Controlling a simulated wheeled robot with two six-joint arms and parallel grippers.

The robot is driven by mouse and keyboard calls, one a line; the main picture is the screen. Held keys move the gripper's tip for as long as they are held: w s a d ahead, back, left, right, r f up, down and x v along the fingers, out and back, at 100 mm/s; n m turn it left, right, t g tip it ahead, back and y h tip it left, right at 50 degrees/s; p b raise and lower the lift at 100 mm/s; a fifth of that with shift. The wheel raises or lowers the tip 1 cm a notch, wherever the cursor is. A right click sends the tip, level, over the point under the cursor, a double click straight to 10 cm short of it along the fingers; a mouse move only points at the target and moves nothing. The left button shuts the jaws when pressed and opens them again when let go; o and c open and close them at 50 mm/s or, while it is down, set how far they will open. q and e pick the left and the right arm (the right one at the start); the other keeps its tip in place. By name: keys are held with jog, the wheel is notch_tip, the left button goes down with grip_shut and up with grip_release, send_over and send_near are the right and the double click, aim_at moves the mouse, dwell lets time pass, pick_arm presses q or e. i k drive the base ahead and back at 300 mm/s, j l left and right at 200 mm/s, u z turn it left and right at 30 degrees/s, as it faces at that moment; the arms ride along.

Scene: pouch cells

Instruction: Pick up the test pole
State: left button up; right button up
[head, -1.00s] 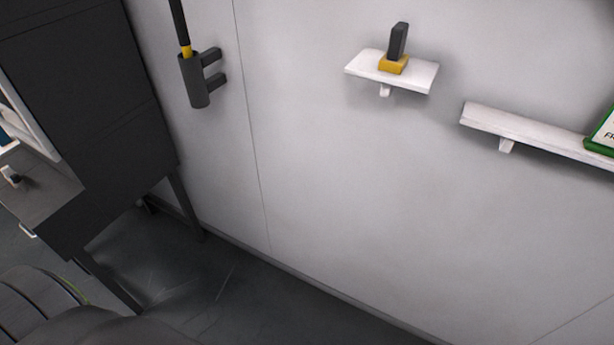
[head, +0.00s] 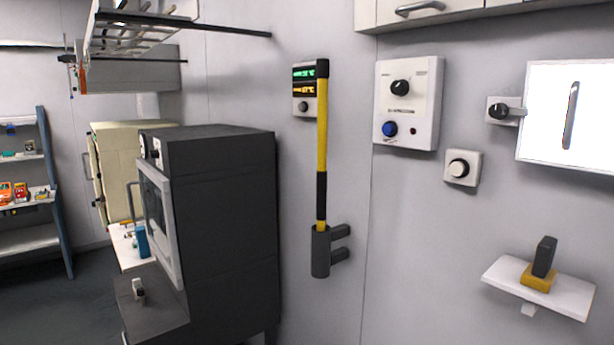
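The test pole (head: 322,150) is a yellow rod with a black top end and a black band lower down. It stands upright with its lower end in a dark grey cup holder (head: 320,253) fixed to the wall by two short arms. The pole's top overlaps the right side of a small display panel (head: 303,92) with green and orange digits. Neither of my grippers shows in the head view.
A dark oven-like cabinet (head: 225,220) stands left of the pole. A wire rack (head: 140,30) juts out above it. A white wall shelf (head: 560,292) with a black and yellow block sits at lower right. Wall controls (head: 408,100) and a lit screen (head: 590,118) are to the right.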

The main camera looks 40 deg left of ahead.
aim_at(322, 64)
jog(key=u, duration=1.1)
